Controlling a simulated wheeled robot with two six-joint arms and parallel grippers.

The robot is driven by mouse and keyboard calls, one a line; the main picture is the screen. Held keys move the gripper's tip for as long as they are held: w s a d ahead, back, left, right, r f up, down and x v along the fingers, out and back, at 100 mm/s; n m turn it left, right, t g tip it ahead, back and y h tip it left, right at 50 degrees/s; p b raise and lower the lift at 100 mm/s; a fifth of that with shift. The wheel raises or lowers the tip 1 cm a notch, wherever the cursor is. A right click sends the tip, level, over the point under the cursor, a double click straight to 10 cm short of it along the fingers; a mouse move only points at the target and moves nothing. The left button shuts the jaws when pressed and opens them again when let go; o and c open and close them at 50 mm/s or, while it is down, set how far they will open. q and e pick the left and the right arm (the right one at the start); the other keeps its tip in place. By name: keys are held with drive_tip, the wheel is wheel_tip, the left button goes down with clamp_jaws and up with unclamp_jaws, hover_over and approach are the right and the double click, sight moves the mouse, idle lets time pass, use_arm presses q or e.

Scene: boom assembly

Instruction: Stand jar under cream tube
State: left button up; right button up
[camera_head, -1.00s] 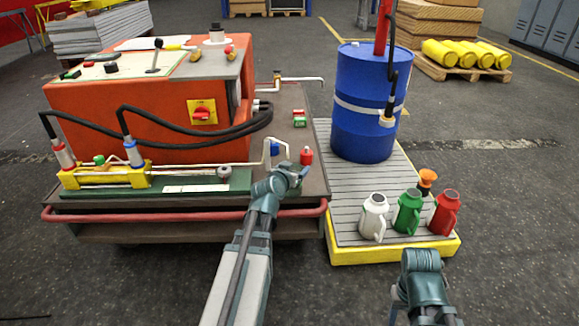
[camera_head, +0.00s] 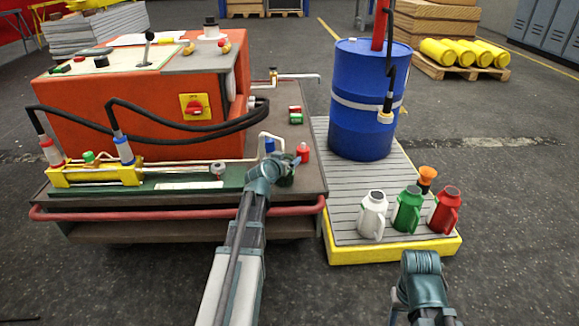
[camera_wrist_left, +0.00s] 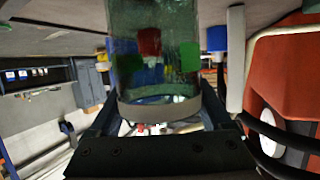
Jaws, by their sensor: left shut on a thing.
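My left gripper (camera_head: 284,166) is at the right end of the orange machine's cart, shut on a clear greenish glass jar (camera_wrist_left: 155,60). The jar fills the top middle of the left wrist view, with a pale ring at its lower end between the fingers. In the head view the jar (camera_head: 287,174) is a small dark green shape, partly hidden by the gripper. The bent cream tube (camera_head: 272,135) is just behind and above the gripper; whether the jar is under its end I cannot tell. My right arm is at the lower right; its fingers do not show.
A red bottle (camera_head: 303,153) stands on the cart right of the jar, close to it. A blue part (camera_head: 268,147) is beside the tube. White (camera_head: 373,214), green (camera_head: 407,209) and red (camera_head: 445,210) jugs stand on the yellow-edged platform (camera_head: 395,250) with a blue drum (camera_head: 362,130).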

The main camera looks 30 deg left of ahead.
use_arm(q)
drive_tip(key=shift+f, duration=0.5)
drive_tip(key=shift+r, duration=0.15)
use_arm(e)
drive_tip(key=shift+w+d+f, duration=0.1)
drive_tip(key=shift+f, duration=0.25)
use_arm(q)
drive_tip(key=o, duration=1.2)
drive_tip(key=shift+o, duration=0.2)
use_arm(e)
drive_tip(key=shift+f, duration=0.15)
